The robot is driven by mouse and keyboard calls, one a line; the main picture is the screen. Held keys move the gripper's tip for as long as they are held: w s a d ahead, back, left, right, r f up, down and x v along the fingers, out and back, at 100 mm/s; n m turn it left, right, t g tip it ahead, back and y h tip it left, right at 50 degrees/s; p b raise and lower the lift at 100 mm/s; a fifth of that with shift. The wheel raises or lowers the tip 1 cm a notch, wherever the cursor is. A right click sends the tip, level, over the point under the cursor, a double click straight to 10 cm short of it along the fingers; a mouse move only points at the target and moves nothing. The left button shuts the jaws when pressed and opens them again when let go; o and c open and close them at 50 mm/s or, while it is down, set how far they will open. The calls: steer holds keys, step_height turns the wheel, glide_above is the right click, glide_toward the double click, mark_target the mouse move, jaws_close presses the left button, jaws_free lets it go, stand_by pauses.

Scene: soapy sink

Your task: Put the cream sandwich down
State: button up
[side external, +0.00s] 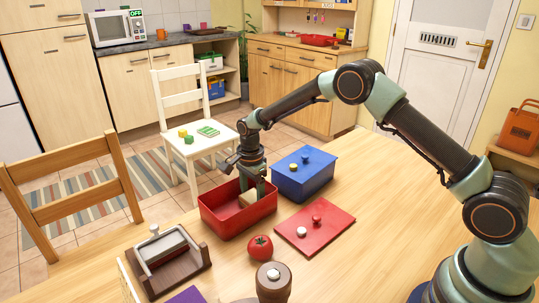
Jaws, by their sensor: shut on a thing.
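The cream sandwich (248,196) is a pale block inside the open red box (232,229) on the wooden table. My gripper (249,188) points down into the box and is shut on the sandwich. The fingertips are partly hidden, and I cannot tell whether the sandwich touches the box floor.
A blue lidded box (303,177) stands just right of the red box. A red lid (315,226) lies flat in front of it. A tomato (260,247), a brown pepper mill (272,280) and a wooden holder (168,256) stand nearer the front.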

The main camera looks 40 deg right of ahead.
steer(key=shift+f, duration=0.1)
steer(key=o, duration=1.4)
step_height(320, 180, up, 11)
step_height(320, 180, up, 9)
steer(key=n+t, duration=0.1)
steer(key=n, duration=0.3)
glide_above(252, 196)
steer(key=s+d, duration=0.2)
steer(key=s, duration=0.3)
steer(key=s+d+r+n+t, duration=0.1)
steer(key=s+r+n+t, duration=0.1)
steer(key=s+n, duration=0.5)
steer(key=s+d+r+n+t, duration=0.2)
steer(key=s+n, duration=0.4)
steer(key=s, duration=0.6)
steer(key=shift+s+r+n+t, duration=0.15)
steer(key=shift+n+t, duration=0.15)
steer(key=shift+n, duration=0.1)
